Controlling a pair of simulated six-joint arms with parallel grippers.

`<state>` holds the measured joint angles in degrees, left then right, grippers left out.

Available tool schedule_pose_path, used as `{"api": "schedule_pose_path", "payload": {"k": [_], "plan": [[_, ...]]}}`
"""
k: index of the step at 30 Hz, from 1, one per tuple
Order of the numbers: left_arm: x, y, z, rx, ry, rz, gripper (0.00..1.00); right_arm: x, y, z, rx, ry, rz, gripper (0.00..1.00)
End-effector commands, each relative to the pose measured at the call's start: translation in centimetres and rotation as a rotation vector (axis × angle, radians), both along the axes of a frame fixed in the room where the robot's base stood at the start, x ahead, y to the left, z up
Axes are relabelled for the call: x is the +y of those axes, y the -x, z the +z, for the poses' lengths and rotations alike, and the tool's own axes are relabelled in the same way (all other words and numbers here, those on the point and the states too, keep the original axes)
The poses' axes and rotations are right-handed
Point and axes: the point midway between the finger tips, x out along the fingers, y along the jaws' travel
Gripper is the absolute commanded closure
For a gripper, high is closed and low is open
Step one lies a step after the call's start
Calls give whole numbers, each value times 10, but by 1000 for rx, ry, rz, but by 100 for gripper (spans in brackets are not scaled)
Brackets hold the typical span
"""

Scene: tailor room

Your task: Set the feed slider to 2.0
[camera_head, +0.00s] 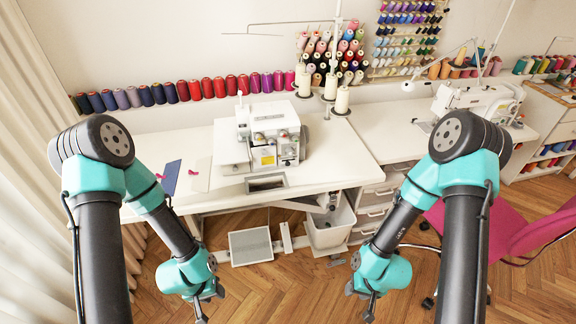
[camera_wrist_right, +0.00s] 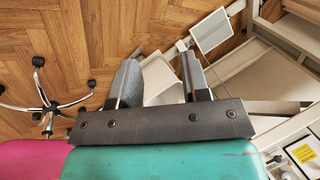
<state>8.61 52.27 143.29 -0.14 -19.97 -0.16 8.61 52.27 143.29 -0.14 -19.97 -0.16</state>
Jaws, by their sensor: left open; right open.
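A white overlock sewing machine (camera_head: 268,135) stands on the white table in the head view, with coloured dials and a yellow label on its front. The feed slider is too small to make out. My left gripper (camera_head: 201,318) hangs low in front of the table, left of and well below the machine. My right gripper (camera_head: 361,308) hangs low to the right, in front of the drawers. In the right wrist view its two dark fingers (camera_wrist_right: 160,80) are apart, with nothing between them. Both grippers are away from the machine.
The white table (camera_head: 345,160) has free room right of the machine. A blue book-like item (camera_head: 171,177) lies at left. Thread cones (camera_head: 341,100) stand behind. A bin (camera_head: 330,230) and pedal (camera_head: 250,246) are below. A pink chair (camera_head: 535,230) stands at right.

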Motion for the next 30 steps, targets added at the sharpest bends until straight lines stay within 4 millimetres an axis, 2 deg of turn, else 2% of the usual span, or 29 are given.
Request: {"api": "schedule_pose_path", "payload": {"k": [4, 6, 8, 13, 23, 30], "plan": [[0, 0, 0, 0, 0, 0, 57, 0, 0, 0, 0, 0, 0, 57], [0, 0, 0, 0, 0, 0, 57, 0, 0, 0, 0, 0, -1, 53], [0, 0, 0, 0, 0, 0, 57, 0, -1, 0, -1, 0, -9, 52], [0, 0, 0, 0, 0, 0, 57, 4, -16, 3, -9, 0, -111, 52], [0, 0, 0, 0, 0, 0, 57, 29, -85, 26, -51, -80, -631, 52], [0, 0, 0, 0, 0, 0, 57, 52, -136, 53, -70, -239, -1033, 52]]}}
